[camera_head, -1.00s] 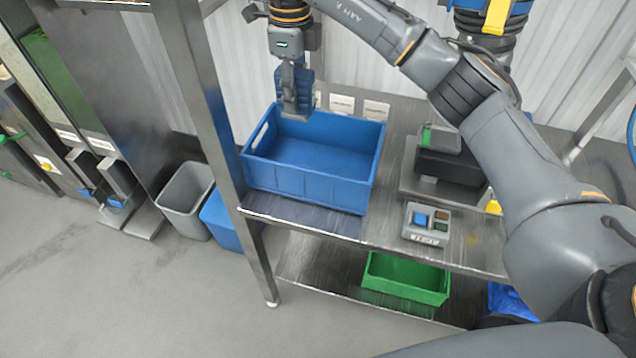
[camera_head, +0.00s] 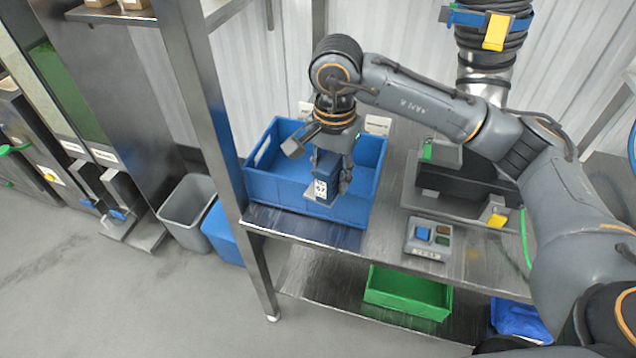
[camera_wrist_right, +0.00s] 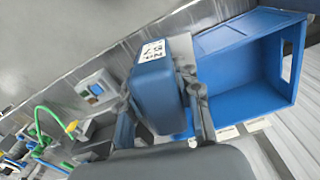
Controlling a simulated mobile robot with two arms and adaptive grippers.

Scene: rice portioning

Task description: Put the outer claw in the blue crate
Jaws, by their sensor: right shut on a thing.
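The outer claw (camera_head: 323,178), seen as a dark blue block with a white printed label, is held in my right gripper (camera_head: 335,172). In the right wrist view, the claw (camera_wrist_right: 158,82) is between the two fingers of the gripper (camera_wrist_right: 163,108), which are shut on it. The blue crate (camera_head: 262,186) stands on the steel shelf, open at the top. In the head view the claw overlaps the crate's front part; how high it is over the rim is hard to tell. In the right wrist view the crate (camera_wrist_right: 240,78) lies right of the claw and looks empty where visible. My left gripper is out of view.
A button box (camera_head: 428,240) and a black device (camera_head: 455,180) stand right of the crate. A green crate (camera_head: 408,296) is on the lower shelf. A steel post (camera_head: 205,120) rises at the crate's left. Grey (camera_head: 187,215) and blue bins stand on the floor.

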